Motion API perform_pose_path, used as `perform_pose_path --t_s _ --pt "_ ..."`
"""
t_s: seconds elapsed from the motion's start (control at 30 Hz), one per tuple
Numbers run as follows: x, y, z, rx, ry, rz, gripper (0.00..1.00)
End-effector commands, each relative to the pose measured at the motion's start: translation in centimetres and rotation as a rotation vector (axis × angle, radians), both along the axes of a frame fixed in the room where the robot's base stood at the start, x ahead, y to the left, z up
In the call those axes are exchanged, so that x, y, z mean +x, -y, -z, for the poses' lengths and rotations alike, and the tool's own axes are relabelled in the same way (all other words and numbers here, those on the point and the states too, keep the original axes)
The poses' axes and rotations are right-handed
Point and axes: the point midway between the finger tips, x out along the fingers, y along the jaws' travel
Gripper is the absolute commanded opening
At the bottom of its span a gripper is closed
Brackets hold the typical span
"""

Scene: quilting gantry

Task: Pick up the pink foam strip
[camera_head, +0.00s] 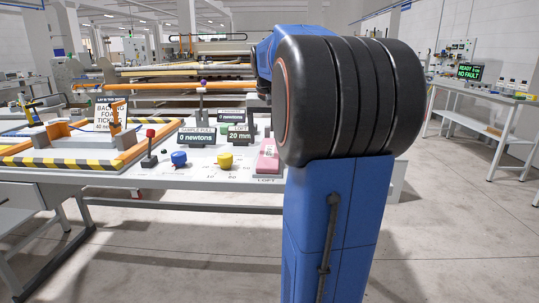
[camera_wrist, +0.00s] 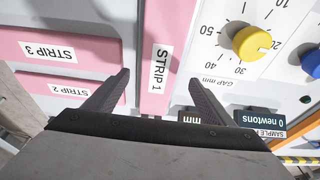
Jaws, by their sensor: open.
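In the wrist view, a pink foam strip labelled STRIP 1 (camera_wrist: 157,27) runs up the middle of the picture. Two more pink strips lie to its left, labelled STRIP 3 (camera_wrist: 85,48) and STRIP 2 (camera_wrist: 88,88). My gripper (camera_wrist: 161,77) is open, with one dark finger on each side of STRIP 1 in the picture. Nothing is held, and I cannot tell how far the fingertips are from the strip. In the head view, one pink piece (camera_head: 267,160) shows on the table beside my arm. My arm hides my gripper and the other strips there.
A yellow knob (camera_wrist: 252,43) and a blue knob sit right of STRIP 1 on the panel. Displays reading "0 newtons" (camera_head: 197,136) and "20 mm" (camera_head: 240,135) stand close by. A red-topped lever (camera_head: 150,148) and a yellow-black striped frame (camera_head: 70,163) are farther left.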

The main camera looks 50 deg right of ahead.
Motion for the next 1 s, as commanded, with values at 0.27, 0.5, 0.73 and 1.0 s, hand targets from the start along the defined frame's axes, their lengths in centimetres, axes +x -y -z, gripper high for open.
perform_pose_path --t_s 0.27,0.5,0.73,1.0 --pt "0.6 0.9 3.5 0.001 -0.001 0.000 0.77" --pt "0.8 1.2 4.6 0.000 0.000 0.000 0.77" --pt "0.8 1.2 4.5 0.000 0.000 0.000 0.57" --pt "0.8 1.2 4.5 0.000 0.000 0.000 0.30"
